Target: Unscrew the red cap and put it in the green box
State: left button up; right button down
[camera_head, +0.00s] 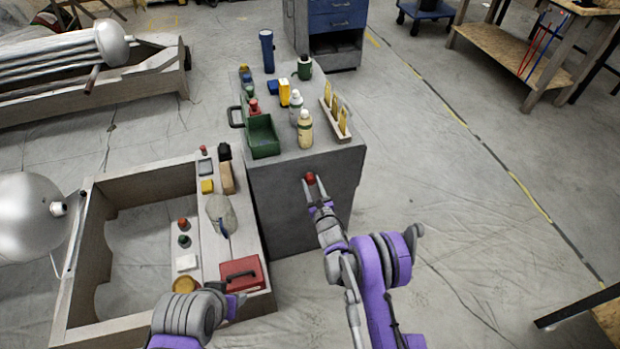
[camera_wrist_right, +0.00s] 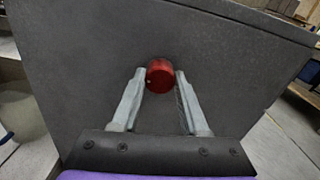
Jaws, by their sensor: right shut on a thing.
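My right gripper (camera_head: 311,187) is shut on a red cap (camera_head: 310,177), in front of the grey side of the cabinet. In the right wrist view the round red cap (camera_wrist_right: 160,75) sits between the two fingertips of the gripper (camera_wrist_right: 159,80). No bottle shows at the cap, and I cannot tell whether it touches the cabinet side. The green box (camera_head: 264,146) is open-topped and stands on the cabinet top, left of and above the cap in the picture. My left gripper (camera_head: 236,303) is low in the head view near a red case; its fingers are unclear.
On the cabinet (camera_head: 310,158) stand a cream bottle (camera_head: 305,133), a white bottle (camera_head: 295,110), a yellow container (camera_head: 284,93), a rack (camera_head: 338,120) and a blue flashlight (camera_head: 267,52). A wooden frame (camera_head: 85,255) with a red case (camera_head: 243,274) lies left.

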jog(key=shift+c, duration=1.7)
grip_release()
jog(key=shift+c, duration=0.8)
jog(key=shift+f+m+b, duration=0.15)
jog(key=shift+m+b, duration=0.2)
jog(key=shift+m, duration=0.05)
jog(key=m+b, duration=0.4)
jog(key=m, duration=0.4)
jog(key=shift+f, duration=0.2)
jog(key=m+b, duration=0.5)
jog(key=m, duration=0.5)
jog(key=shift+r+m+b, duration=0.25)
jog(key=shift+m+b, duration=0.05)
jog(key=shift+b, duration=0.1)
